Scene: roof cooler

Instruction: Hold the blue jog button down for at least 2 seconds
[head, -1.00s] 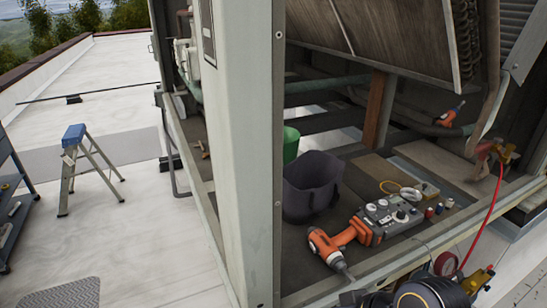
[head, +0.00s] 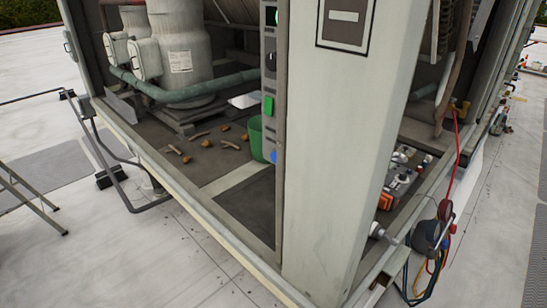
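A narrow grey control strip (head: 268,60) runs down the left side of the cooler's pale corner post. A small blue button (head: 274,157) sits near its lower end; whether it is pressed in cannot be told at this size. A larger green button (head: 268,105) is above it, and a small green spot shows near the top of the strip. Neither of my grippers is in view, and nothing touches the blue button.
The wide corner post (head: 330,150) stands right of the strip. Inside are a green bucket (head: 256,138), a large grey tank (head: 180,50), pipes and several brown scraps. A dark pump with hoses (head: 430,236) is outside at right.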

